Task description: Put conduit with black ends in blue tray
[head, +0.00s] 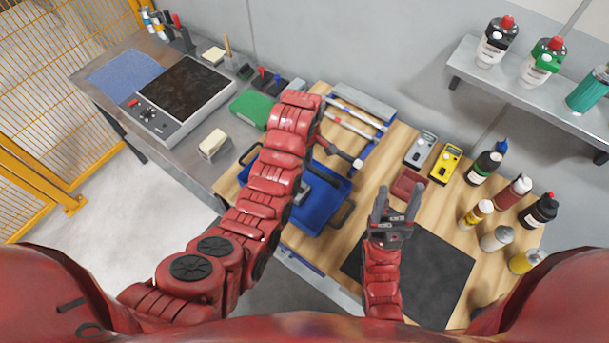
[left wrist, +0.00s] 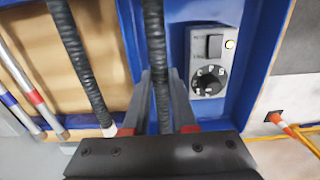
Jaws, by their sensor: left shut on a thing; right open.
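The blue tray (head: 325,215) lies on the wooden bench top, partly hidden by my left arm. In the left wrist view its blue wall (left wrist: 267,35) surrounds a grey switch box (left wrist: 210,60) with a dial. My left gripper (left wrist: 164,85) is shut on a black ribbed conduit end (left wrist: 155,40), seen against the tray; the conduit's full length is out of view. A second black ribbed length with a pale end (left wrist: 80,60) shows left of it, above the wood; I cannot tell whether it is the same piece. My right gripper (head: 398,203) is open and empty.
A rack with pale tubes (head: 355,115) with coloured bands stands behind the tray. A red block (head: 408,185), a yellow meter (head: 445,162), a grey meter (head: 421,148) and several bottles are to the right. A dark mat (head: 435,265) lies near my right gripper.

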